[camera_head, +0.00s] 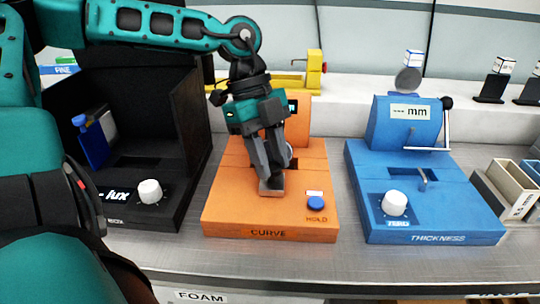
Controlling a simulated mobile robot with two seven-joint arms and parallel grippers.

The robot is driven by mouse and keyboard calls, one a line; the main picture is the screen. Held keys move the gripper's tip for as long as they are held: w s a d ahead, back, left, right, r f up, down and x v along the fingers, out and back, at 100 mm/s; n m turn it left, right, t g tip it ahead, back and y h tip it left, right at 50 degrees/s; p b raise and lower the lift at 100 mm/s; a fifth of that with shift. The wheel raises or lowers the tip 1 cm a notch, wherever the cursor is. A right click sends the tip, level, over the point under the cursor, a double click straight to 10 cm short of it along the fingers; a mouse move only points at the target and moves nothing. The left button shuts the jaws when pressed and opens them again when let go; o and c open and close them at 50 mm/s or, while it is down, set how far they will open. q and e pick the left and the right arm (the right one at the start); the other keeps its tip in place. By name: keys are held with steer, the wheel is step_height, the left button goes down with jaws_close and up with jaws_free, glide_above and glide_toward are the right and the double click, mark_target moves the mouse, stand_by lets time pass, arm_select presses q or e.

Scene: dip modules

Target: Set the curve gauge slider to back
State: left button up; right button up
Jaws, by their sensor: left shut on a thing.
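The orange curve gauge (228,205) stands on the grey bench in the middle of the view, with "CURVE" on its front face and "HOLD" beside a blue button (317,203). My left gripper (271,178) reaches down over its sloped top, fingers closed on the slider. A grey piece (271,188) shows at the fingertips, low on the gauge top and left of the blue button. The fingers hide most of the slider and its track. The gripper also covers part of the gauge's upright back and display. My right gripper is not in view.
A black box (185,120) with a "lux" display and white knob stands close on the left. A blue thickness gauge (440,215) stands on the right, with pale bins (508,185) beyond it. A white ledge (345,95) runs behind. Narrow gaps of bare bench separate the devices.

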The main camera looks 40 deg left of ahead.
arm_select(q)
jaws_close()
steer(key=shift+s+d, duration=1.6)
steer(key=shift+s, duration=0.3)
steer(key=o, duration=0.9)
jaws_free()
steer(key=shift+c, duration=0.2)
steer(key=p+v, duration=0.2)
steer(key=v, duration=1.1)
